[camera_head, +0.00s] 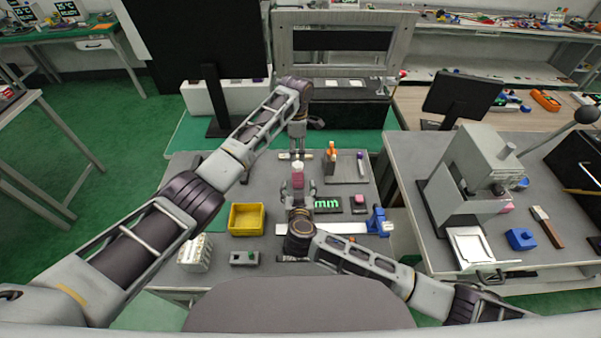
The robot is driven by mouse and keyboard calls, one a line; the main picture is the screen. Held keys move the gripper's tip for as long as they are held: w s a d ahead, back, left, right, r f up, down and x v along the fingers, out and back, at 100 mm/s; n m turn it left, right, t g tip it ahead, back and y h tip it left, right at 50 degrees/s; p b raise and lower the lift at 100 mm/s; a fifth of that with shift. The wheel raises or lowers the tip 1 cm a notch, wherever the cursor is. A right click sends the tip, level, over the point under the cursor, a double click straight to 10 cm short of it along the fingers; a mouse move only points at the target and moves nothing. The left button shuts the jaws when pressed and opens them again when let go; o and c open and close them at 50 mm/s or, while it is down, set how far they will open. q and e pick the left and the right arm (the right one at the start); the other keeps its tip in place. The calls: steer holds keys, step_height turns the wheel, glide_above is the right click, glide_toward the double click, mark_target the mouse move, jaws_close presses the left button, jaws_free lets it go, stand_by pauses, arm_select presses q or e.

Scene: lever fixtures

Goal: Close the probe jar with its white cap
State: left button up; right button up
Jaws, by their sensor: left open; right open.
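A small pink jar (297,181) stands near the middle of the grey table, with a paler pink-white top part (298,167). I cannot tell whether that top is the white cap, nor whether it is seated. My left gripper (296,156) is open just beyond and above the jar, its fingers spread sideways. My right gripper (298,188) is open on the near side, its fingers to the left and right of the jar. Whether either gripper touches the jar is too small to tell.
A yellow bin (246,219) stands left of my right gripper. A white rack (196,253) and a small grey box (244,258) are in front.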

mark_target(298, 174)
arm_select(q)
steer(key=shift+r, duration=0.1)
arm_select(e)
steer(key=shift+s, duration=0.1)
stand_by(0.3)
steer(key=shift+x, duration=6.9)
steer(key=shift+r, duration=0.1)
steer(key=c, duration=1.4)
arm_select(q)
steer(key=shift+o, duration=0.4)
arm_select(e)
jaws_close()
arm_select(q)
steer(key=o, duration=0.5)
